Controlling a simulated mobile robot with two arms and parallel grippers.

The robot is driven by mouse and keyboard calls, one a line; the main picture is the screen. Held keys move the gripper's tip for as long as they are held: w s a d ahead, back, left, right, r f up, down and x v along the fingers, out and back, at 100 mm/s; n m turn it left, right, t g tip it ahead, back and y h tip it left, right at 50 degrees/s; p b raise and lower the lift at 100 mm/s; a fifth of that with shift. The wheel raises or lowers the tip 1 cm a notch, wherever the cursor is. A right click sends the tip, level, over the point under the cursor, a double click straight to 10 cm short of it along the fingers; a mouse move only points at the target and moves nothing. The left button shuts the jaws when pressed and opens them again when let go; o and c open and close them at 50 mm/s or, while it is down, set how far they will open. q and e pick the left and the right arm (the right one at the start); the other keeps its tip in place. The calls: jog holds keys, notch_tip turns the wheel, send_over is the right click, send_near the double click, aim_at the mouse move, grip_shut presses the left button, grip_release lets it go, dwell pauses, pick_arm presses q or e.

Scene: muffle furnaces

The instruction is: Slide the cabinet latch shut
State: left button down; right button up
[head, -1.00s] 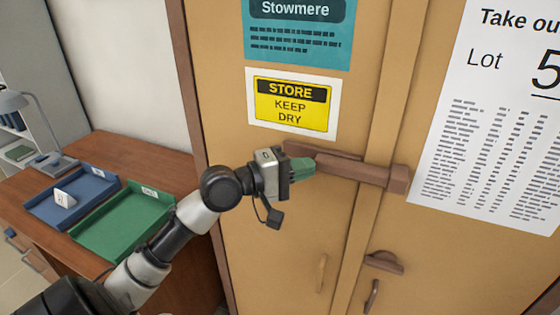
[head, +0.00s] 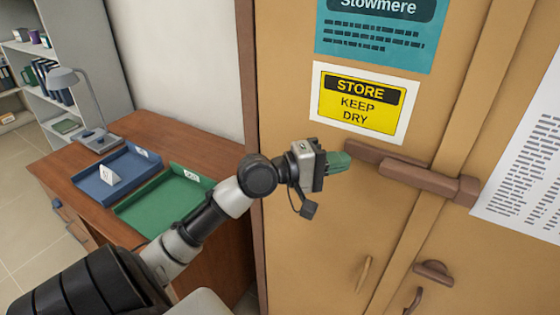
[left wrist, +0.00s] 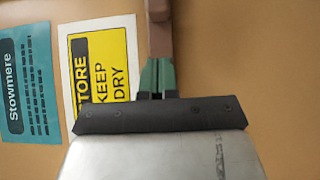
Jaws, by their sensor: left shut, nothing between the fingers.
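The brown cabinet latch sits across the seam of the two tan doors. Its back plate (head: 372,153) is on the left door. Its sliding bar (head: 425,178) spans the seam, and its right end meets the keeper block (head: 468,190) on the right door. My left gripper (head: 348,160) has green fingers, shut and empty, by the left end of the back plate, with a gap to the bar. In the left wrist view, the fingers (left wrist: 157,76) overlap the plate (left wrist: 160,42); whether they touch it is unclear. My right gripper is out of view.
Lower on the doors are brown handles (head: 434,271). A yellow sign (head: 362,101) and a teal notice (head: 377,38) are on the left door. A desk at left holds a blue tray (head: 88,183), a green tray (head: 150,208) and a lamp (head: 65,76).

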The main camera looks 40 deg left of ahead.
pick_arm(q)
jog(key=b+v, duration=0.4)
jog(key=v, duration=0.4)
jog(key=shift+s+d, duration=0.15)
jog(key=shift+s, duration=0.3)
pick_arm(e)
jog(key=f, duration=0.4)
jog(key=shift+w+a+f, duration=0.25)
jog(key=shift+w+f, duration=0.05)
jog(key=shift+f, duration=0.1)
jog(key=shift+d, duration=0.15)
